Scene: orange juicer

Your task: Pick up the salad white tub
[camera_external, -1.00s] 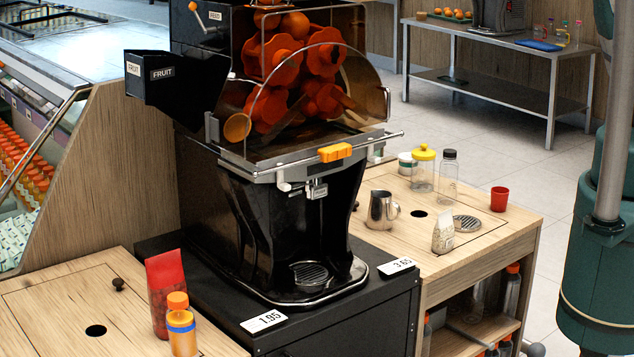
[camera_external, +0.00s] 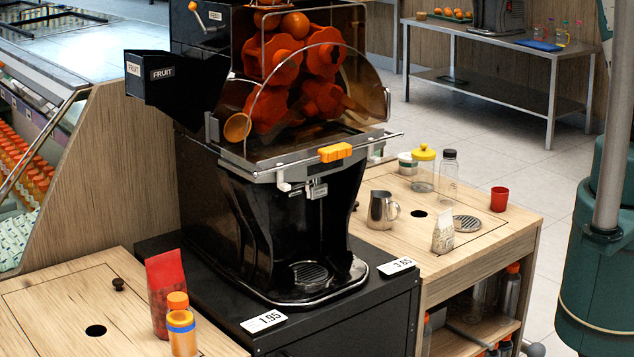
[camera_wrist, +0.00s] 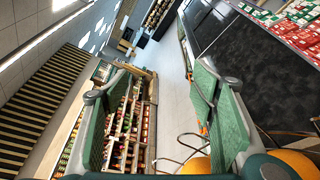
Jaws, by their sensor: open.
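A small white tub (camera_external: 407,163) with a greenish band stands upright at the back of the right wooden counter in the external view. It is left of a yellow-lidded jar, and its label is too small to read. It may be the salad tub. I cannot make it out in the wrist view. My gripper (camera_wrist: 163,80) shows in the wrist view with its two green fingers wide apart and nothing between them. It is not in the external view, so its distance from the tub cannot be told.
The yellow-lidded jar (camera_external: 423,170), a clear bottle (camera_external: 448,176), a metal pitcher (camera_external: 382,211), a small bag (camera_external: 443,232) and a red cup (camera_external: 499,199) stand on the right counter (camera_external: 430,256). The tall juicer (camera_external: 290,215) stands left of it. The wrist view shows shelves (camera_wrist: 130,125) and floor.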

